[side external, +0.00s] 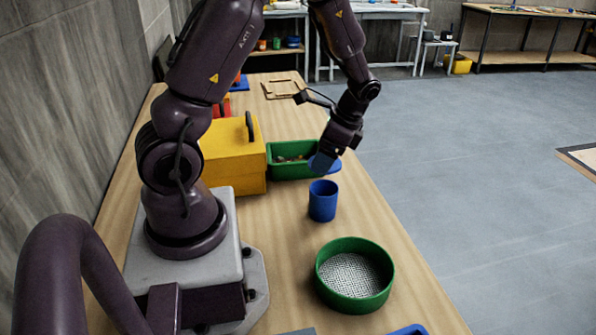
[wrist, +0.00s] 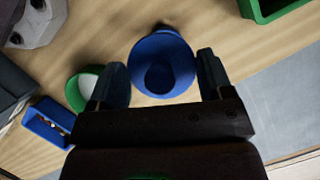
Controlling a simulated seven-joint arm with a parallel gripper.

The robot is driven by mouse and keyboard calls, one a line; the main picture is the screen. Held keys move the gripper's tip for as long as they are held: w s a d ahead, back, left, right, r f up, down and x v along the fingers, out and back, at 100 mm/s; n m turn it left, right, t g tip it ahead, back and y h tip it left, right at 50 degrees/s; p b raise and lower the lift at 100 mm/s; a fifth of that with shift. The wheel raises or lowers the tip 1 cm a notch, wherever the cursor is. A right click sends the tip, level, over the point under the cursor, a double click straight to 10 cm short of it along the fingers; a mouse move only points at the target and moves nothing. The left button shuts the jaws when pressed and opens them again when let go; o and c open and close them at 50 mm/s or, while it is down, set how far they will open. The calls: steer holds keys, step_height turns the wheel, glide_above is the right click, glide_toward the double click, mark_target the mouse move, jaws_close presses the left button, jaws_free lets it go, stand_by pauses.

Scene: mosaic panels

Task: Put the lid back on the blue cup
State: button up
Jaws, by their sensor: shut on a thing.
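The blue cup (side external: 323,203) stands upright on the wooden bench, its top uncovered in the side view. My gripper (side external: 322,162) is above it and points down. It is shut on the blue lid (side external: 335,166), a flat disc held a short gap above the cup. In the wrist view the round lid (wrist: 141,62) lies between the two fingers of my gripper (wrist: 161,77), with a darker round middle. The lid hides most or all of the cup there.
A green tray (side external: 272,177) with small bits lies behind the cup, beside a yellow box (side external: 232,182) with a black handle. A green sieve (side external: 320,279) stands in front. A blue tray (wrist: 62,142) shows in the wrist view. The bench edge is close on the right.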

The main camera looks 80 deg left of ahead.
steer(key=shift+w+r, duration=0.2)
steer(key=shift+r, duration=0.1)
steer(key=shift+s+f, duration=0.15)
steer(key=shift+f, duration=0.05)
step_height(320, 180, down, 6)
steer(key=shift+f, duration=0.1)
stand_by(2.4)
steer(key=o, duration=0.9)
steer(key=shift+r, duration=3.5)
steer(key=shift+c, duration=0.5)
